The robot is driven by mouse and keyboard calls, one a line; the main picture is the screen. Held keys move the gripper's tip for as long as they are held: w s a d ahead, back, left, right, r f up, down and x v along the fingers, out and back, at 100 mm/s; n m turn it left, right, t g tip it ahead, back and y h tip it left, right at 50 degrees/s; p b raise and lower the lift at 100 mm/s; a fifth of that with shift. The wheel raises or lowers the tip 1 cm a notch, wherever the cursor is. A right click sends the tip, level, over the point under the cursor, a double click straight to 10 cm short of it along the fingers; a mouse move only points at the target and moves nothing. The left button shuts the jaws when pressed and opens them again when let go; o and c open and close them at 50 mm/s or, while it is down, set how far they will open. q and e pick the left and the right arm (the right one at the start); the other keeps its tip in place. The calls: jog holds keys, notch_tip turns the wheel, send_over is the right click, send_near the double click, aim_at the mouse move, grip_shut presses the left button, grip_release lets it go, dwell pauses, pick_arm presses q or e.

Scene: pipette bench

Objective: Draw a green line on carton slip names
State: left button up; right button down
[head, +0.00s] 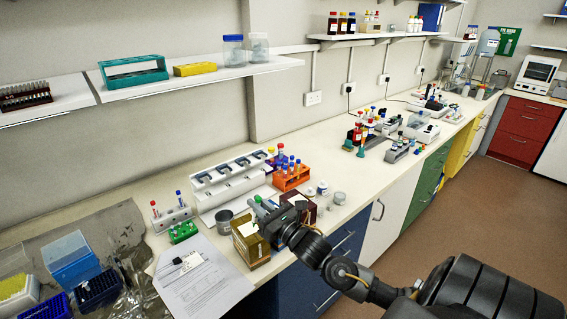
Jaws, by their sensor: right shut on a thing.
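A brown-yellow carton (254,252) stands near the bench's front edge, with a pale slip (247,229) on its upper part. The writing on it is too small to read. A dark red carton (311,209) stands just right of it, partly hidden by my gripper. My right gripper (265,212) reaches in from the lower right, over and beside the cartons. It is shut on a slim pen-like thing, mostly hidden, whose colour I cannot tell. I cannot tell whether its tip touches a slip. My left gripper is not in view.
A printed sheet (208,291) with a small dark object lies left of the carton. A grey cup (224,222), green rack (183,233), white pipette stand (228,182) and orange tube rack (291,178) crowd around. Blue tip boxes (70,262) stand far left. The bench's middle rear is clear.

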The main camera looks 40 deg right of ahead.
jog(key=w+d+r+m+t+h+p, duration=0.1)
jog(key=d+r+m+h+p, duration=0.2)
jog(key=d+h, duration=0.45)
jog(key=shift+y, duration=0.65)
jog(key=d+f+b, duration=0.1)
jog(key=f+b, duration=0.1)
jog(key=b, duration=0.1)
jog(key=d+f+b, duration=0.1)
jog(key=f+b, duration=0.1)
jog(key=b, duration=0.1)
jog(key=shift+w+d, duration=0.15)
jog(key=shift+d, duration=0.05)
jog(key=shift+f, duration=1)
dwell(0.8)
jog(key=shift+w+p, duration=0.45)
jog(key=shift+w, duration=0.25)
dwell(1.9)
jog(key=shift+d, duration=0.15)
dwell(0.5)
jog(key=shift+s+p, duration=0.2)
jog(key=shift+p, duration=0.3)
